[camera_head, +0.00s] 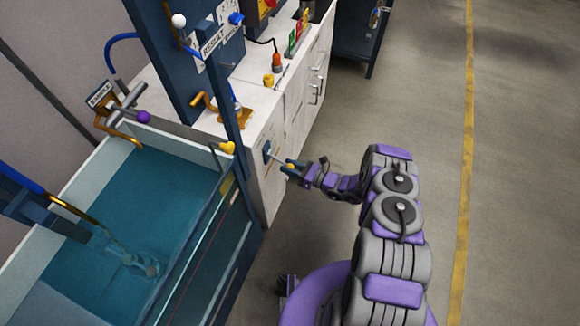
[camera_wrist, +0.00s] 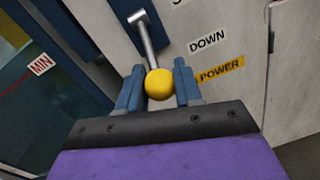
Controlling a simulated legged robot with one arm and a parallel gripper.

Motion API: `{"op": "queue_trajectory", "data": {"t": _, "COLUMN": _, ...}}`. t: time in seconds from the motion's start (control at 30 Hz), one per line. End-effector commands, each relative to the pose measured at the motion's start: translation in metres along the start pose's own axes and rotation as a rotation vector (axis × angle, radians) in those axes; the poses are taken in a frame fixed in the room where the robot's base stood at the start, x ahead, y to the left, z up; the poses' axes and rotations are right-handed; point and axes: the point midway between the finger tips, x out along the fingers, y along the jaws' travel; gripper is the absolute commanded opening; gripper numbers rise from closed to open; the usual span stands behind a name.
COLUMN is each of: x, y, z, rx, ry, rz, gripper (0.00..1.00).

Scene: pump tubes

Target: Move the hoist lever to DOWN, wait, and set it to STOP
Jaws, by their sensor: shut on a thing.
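The hoist lever is a grey metal rod (camera_wrist: 148,40) with a yellow ball knob (camera_wrist: 159,85). It sticks out from a blue mount (camera_head: 267,151) on the white cabinet's side in the head view. My gripper (camera_head: 292,167) is shut on the yellow knob, with one blue finger on each side of it in the wrist view (camera_wrist: 158,88). In that view the rod runs from upper left down to the knob. A white DOWN label (camera_wrist: 207,41) is right of the rod. Part of another label (camera_wrist: 180,3) is cut off at the top, so I cannot read it.
A yellow POWER label (camera_wrist: 220,69) is under DOWN. A glass-walled water tank (camera_head: 150,210) stands left of the cabinet (camera_head: 262,195); a MIN label (camera_wrist: 40,65) shows on it. A blue post (camera_head: 230,90) stands near the lever. Floor at right (camera_head: 425,110) is clear.

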Motion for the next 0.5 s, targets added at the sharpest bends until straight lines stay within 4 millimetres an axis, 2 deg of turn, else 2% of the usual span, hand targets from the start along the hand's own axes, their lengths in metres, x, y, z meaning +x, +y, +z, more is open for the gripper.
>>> {"op": "queue_trajectory", "data": {"t": 0.27, "x": -0.001, "y": -0.001, "z": 0.002, "rx": -0.002, "ry": 0.009, "rz": -0.006, "gripper": 0.00}}
{"op": "queue_trajectory", "data": {"t": 0.5, "x": -0.004, "y": 0.002, "z": 0.012, "rx": -0.006, "ry": 0.097, "rz": -0.030, "gripper": 0.00}}
